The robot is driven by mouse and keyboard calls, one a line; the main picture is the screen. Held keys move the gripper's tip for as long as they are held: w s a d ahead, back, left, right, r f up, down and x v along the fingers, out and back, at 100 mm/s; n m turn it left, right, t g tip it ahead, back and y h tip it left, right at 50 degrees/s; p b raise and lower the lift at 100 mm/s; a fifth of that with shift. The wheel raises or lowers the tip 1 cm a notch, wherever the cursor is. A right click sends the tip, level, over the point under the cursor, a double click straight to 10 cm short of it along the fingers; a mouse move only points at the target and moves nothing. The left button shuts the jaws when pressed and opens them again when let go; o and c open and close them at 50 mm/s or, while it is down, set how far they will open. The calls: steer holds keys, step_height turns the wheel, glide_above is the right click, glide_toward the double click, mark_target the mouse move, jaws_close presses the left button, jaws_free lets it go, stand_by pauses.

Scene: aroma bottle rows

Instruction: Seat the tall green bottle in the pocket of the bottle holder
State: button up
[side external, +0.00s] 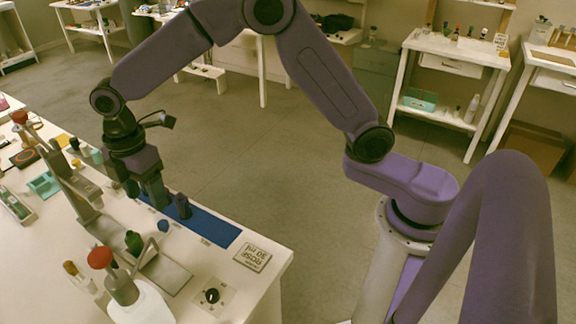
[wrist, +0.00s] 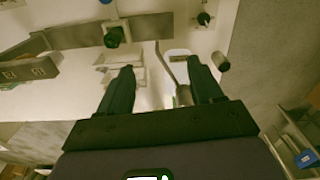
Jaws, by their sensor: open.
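The dark green bottle (side external: 133,243) stands near the front of the white table in the side view, beside a grey metal plate (side external: 172,276). In the wrist view I see the green top (wrist: 114,37) from above, against a grey bar (wrist: 75,37). The grey plate may be part of the bottle holder; I cannot make out its pocket. My gripper (side external: 146,200) points down over the table beside the blue strip. Its fingers (wrist: 160,75) are apart and nothing is between them. It is clear of the green bottle.
A dark bottle (side external: 183,206) stands on the blue strip (side external: 216,231) close to my gripper. A blue-capped item (side external: 163,226) is nearby.

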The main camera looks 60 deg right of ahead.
steer(key=s+d+r+m, duration=0.1)
steer(key=s+d+m, duration=0.1)
steer(key=s+d, duration=0.4)
steer(key=s+d+r+m, duration=0.1)
steer(key=s+d, duration=0.6)
steer(key=s, duration=0.7)
steer(key=s+d+r+m, duration=0.1)
steer(key=s+d+m, duration=0.2)
steer(key=s+d, duration=0.4)
steer(key=s, duration=0.3)
steer(key=shift+d+r+m, duration=0.15)
steer(key=shift+d+m, duration=0.1)
steer(key=shift+m, duration=0.05)
